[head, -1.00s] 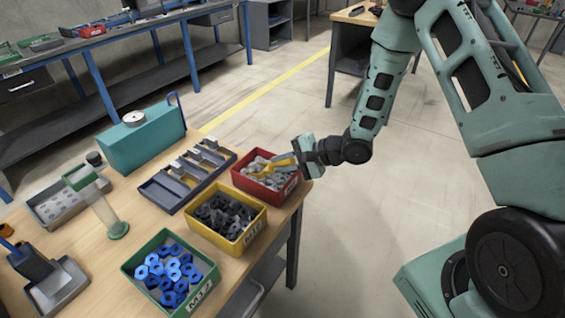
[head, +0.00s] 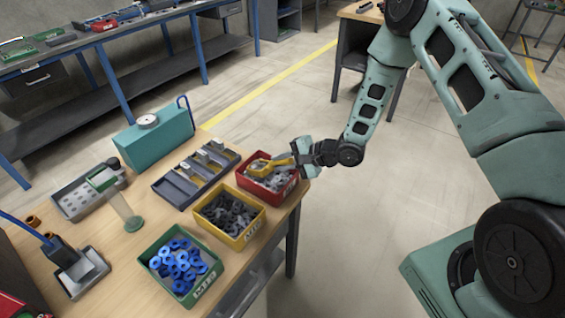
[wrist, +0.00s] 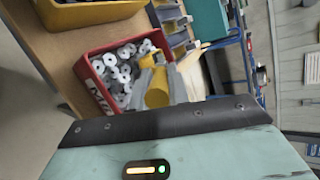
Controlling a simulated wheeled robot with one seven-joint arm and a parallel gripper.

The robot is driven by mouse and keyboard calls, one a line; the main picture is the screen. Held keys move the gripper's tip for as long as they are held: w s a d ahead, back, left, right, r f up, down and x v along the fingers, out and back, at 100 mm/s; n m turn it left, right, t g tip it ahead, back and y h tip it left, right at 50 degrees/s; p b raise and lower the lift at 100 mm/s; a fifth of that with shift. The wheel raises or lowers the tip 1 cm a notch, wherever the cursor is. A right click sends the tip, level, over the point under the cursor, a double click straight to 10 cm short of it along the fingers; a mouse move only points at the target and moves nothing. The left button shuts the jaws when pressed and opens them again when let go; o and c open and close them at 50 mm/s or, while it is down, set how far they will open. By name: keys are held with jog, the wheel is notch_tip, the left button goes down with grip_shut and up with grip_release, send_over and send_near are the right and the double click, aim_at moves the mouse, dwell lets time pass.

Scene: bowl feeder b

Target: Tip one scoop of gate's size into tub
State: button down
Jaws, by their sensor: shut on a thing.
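My gripper (head: 300,158) is shut on a yellow scoop (head: 262,166) over the right part of the red bin (head: 285,187). The bin holds pale grey rings. The scoop also shows in the wrist view (wrist: 157,92), low at or among the rings; I cannot tell whether it carries any. A yellow bin (head: 243,241) of dark rings and a green bin (head: 193,296) of blue rings stand nearer. A long grey tray (head: 172,190) with partitions lies behind them. I cannot tell which part is the gate or the tub.
A teal box (head: 160,143) with a round dial stands at the back of the wooden table. A clear tube (head: 122,207) with a green foot and a grey tray (head: 72,201) with holes are at the left. A black device (head: 64,254) stands at front left.

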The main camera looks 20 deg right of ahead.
notch_tip(320, 180, up, 4)
jog(key=shift+f+p, duration=0.15)
jog(key=shift+p, duration=0.75)
jog(key=shift+t+y, duration=0.6)
jog(key=shift+y, duration=0.1)
jog(key=shift+s+d+r+p, duration=0.2)
jog(key=shift+r+p, duration=0.1)
jog(key=shift+r, duration=0.75)
jog(key=shift+s+d+r+p, duration=0.1)
jog(key=shift+s+r+p, duration=0.15)
jog(key=shift+r, duration=0.75)
